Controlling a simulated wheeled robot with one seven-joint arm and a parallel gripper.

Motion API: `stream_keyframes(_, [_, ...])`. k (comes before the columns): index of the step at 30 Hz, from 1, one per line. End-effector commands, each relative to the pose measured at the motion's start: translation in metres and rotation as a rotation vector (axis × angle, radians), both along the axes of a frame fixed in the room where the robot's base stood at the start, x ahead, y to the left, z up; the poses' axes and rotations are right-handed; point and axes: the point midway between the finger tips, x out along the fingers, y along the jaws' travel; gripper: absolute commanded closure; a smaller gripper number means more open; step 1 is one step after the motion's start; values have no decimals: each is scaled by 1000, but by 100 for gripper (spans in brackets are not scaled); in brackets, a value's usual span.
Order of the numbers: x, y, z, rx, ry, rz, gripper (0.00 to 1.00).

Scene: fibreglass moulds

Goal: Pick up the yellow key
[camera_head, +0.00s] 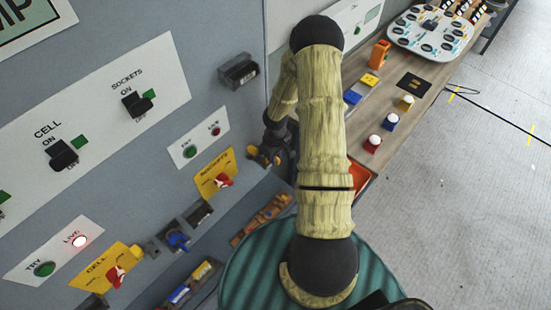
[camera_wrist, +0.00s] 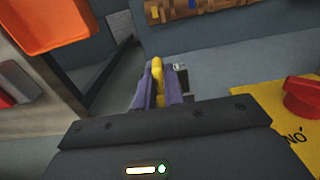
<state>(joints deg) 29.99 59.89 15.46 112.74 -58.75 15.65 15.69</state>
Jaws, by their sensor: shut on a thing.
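The yellow key (camera_wrist: 157,70) stands between the two purple fingers of my gripper (camera_wrist: 158,90) in the wrist view. The fingers are shut on it. In the head view my gripper (camera_head: 267,153) is close to the grey panel, right of the yellow "sockets" plate, with a bit of yellow (camera_head: 254,151) at its tip. A small grey and dark block (camera_wrist: 181,76) sits just right of the key in the wrist view. I cannot tell whether the key touches it or sits in it.
The grey panel (camera_head: 228,113) carries switches, a yellow plate with a red knob (camera_head: 222,181) and a blue key (camera_head: 178,240). An orange tray (camera_wrist: 62,22) is at the wrist view's upper left. A wooden bench (camera_head: 424,84) with buttons and blocks stands right of my arm.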

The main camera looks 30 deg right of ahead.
Motion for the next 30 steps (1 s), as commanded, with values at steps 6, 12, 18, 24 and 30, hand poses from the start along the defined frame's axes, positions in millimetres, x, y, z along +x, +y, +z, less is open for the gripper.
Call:
stream_keyframes(6, [1,-1,30,-2,-4,-4,100])
stream_keyframes(12, [0,-1,66,-1,-4,-2,100])
stream_keyframes(18, [0,0,88,-1,-1,-2,100])
stream_keyframes(24, [0,0,92,1,1,0,100])
stream_keyframes(30, [0,0,92,1,0,0,100])
